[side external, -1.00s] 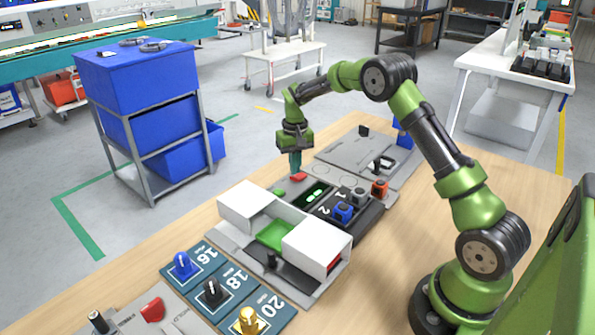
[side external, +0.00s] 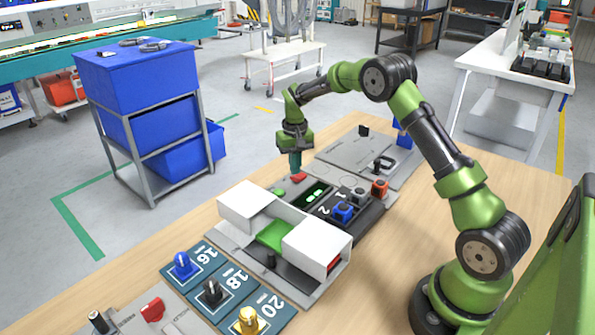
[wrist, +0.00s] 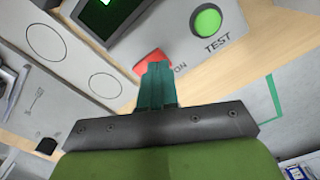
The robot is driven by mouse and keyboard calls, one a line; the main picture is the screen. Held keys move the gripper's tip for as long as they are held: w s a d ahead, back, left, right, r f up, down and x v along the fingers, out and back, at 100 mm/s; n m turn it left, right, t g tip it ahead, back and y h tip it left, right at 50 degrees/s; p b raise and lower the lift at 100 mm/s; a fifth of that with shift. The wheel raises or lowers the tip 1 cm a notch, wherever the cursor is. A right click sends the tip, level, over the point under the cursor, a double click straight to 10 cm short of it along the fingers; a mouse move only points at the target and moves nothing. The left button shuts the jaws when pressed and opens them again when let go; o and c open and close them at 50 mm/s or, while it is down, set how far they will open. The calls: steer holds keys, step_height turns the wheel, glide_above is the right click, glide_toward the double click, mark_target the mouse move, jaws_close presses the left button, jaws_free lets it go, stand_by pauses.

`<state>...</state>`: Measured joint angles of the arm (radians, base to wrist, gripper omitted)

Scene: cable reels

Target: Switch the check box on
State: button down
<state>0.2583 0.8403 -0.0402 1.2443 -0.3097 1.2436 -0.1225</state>
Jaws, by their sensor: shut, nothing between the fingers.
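The check box (side external: 290,187) is a grey panel beyond the white box, with a dark screen (side external: 314,195) showing green marks. Its red switch (side external: 299,177) lies at the far end, beside a green button (side external: 279,192). In the wrist view the red switch (wrist: 149,58) is next to the letters ON, and the green button (wrist: 207,20) is marked TEST. My gripper (side external: 296,170) points down over the red switch, its teal fingers shut and empty. In the wrist view the fingertips (wrist: 158,66) cover part of the switch; I cannot tell whether they touch it.
A white box (side external: 250,205) with a green area between its raised parts stands nearer the camera. Blue and red-orange connectors (side external: 343,211) sit right of the screen. Numbered plates with blue, black and gold pegs (side external: 250,320) are in front. A grey plate (side external: 350,150) lies behind.

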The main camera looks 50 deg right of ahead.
mark_target(295, 177)
steer(key=shift+f, duration=0.95)
steer(key=shift+r, duration=3.6)
